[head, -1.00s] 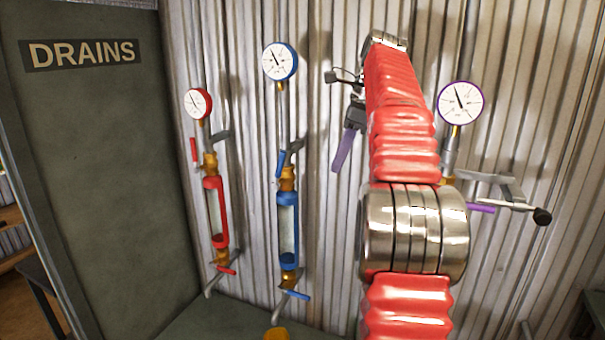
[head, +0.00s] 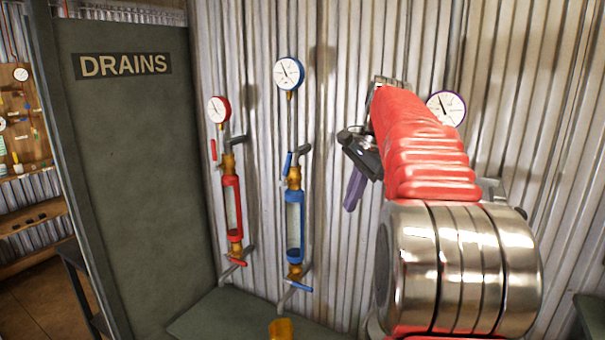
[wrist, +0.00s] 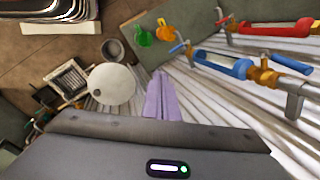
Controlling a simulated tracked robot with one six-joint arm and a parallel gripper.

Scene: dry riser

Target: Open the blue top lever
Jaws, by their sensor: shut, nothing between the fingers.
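The blue top lever (head: 287,163) stands nearly upright beside the brass valve above the blue-framed sight glass (head: 294,225), under the blue-rimmed gauge (head: 289,73). In the wrist view the blue top lever (wrist: 291,64) is at the right, past the brass valve, and the blue sight glass (wrist: 222,66) lies to its left. My gripper (head: 354,190) has purple fingers, shut and empty, right of the blue pipe and apart from it. In the wrist view my gripper (wrist: 160,97) is left of the blue assembly. A lower blue lever (head: 300,286) sits under the sight glass.
A red assembly (head: 232,205) stands left of the blue one. A dark panel marked DRAINS (head: 125,66) is farther left. A green ledge (head: 205,315) is below, with a yellow object (head: 281,329). A purple-rimmed gauge (head: 446,107) is partly behind my arm.

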